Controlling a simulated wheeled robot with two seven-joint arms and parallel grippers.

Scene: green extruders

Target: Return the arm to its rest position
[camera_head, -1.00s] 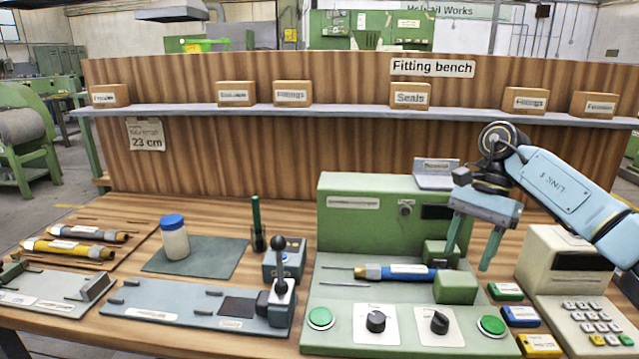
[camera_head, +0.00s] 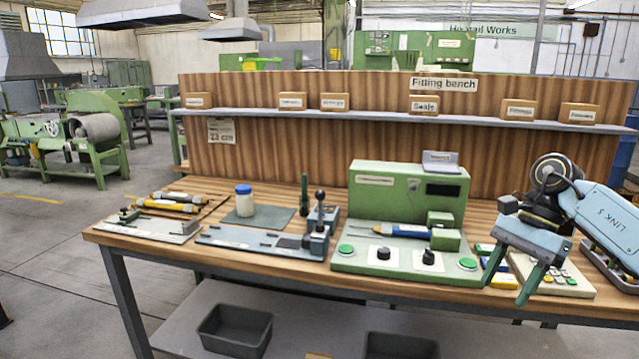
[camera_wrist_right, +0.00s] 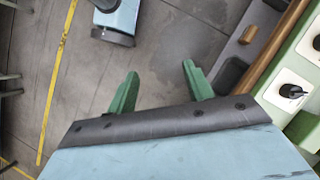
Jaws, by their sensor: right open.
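My right arm comes in from the right in the head view. Its gripper (camera_head: 514,264) hangs over the right part of the bench, its two green fingers apart with nothing between them. In the right wrist view, the open fingers (camera_wrist_right: 156,90) have the grey floor beyond them and the bench edge to their right. A blue and yellow extruder (camera_head: 402,230) lies on the green machine (camera_head: 405,185), apart from the gripper. My left gripper is not in view.
The wooden bench (camera_head: 150,240) carries a grey fixture plate (camera_head: 235,236), a white jar with a blue lid (camera_head: 244,202) and a keypad device (camera_head: 560,278) near my right gripper. Grey bins (camera_head: 235,330) sit on the lower shelf. Free floor lies left of the bench.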

